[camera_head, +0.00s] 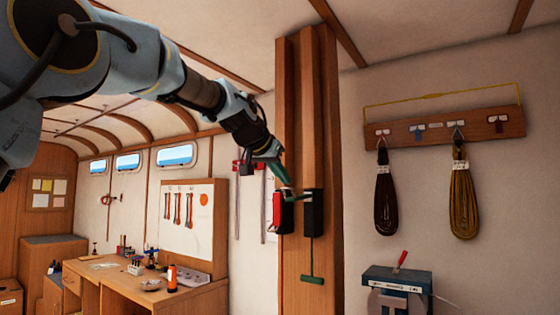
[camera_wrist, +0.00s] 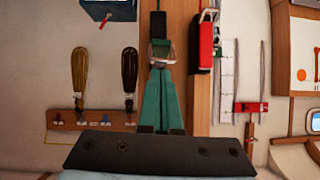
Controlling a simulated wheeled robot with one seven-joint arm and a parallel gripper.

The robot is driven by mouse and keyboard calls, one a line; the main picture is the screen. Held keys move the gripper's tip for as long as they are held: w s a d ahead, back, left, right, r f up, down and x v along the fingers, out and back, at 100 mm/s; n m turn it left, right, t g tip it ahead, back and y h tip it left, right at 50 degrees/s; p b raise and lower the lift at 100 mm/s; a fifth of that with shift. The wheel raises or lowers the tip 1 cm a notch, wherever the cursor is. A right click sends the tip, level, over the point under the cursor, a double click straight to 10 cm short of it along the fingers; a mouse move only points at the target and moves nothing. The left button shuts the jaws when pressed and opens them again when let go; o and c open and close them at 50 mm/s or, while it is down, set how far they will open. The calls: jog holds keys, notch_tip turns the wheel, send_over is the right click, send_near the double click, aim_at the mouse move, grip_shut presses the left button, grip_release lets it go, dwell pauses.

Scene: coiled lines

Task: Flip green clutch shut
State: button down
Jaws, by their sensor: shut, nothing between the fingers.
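The green clutch has a black body (camera_head: 313,212) on the wooden post, and its green lever (camera_head: 294,196) sticks out to the left from its upper part. In the wrist view the lever (camera_wrist: 160,48) shows just beyond my fingertips, below the black body (camera_wrist: 158,24). My gripper (camera_head: 287,183) has green fingers and is shut and empty. Its tips (camera_wrist: 160,68) are at or very near the lever's end; whether they touch is unclear. A green T-shaped handle (camera_head: 311,279) hangs on a line below the clutch.
A second black clutch with a red lever (camera_head: 277,210) sits close to the left on the post (camera_head: 294,120). A rack (camera_head: 445,128) with two coiled lines hangs on the right wall. A winch box (camera_head: 398,280) stands lower right. A workbench (camera_head: 145,290) is at left.

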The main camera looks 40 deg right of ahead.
jog(key=shift+f, duration=0.25)
jog(key=b, duration=0.3)
jog(key=shift+a+f+h, duration=0.1)
jog(key=shift+f+h, duration=0.2)
jog(key=shift+f, duration=0.1)
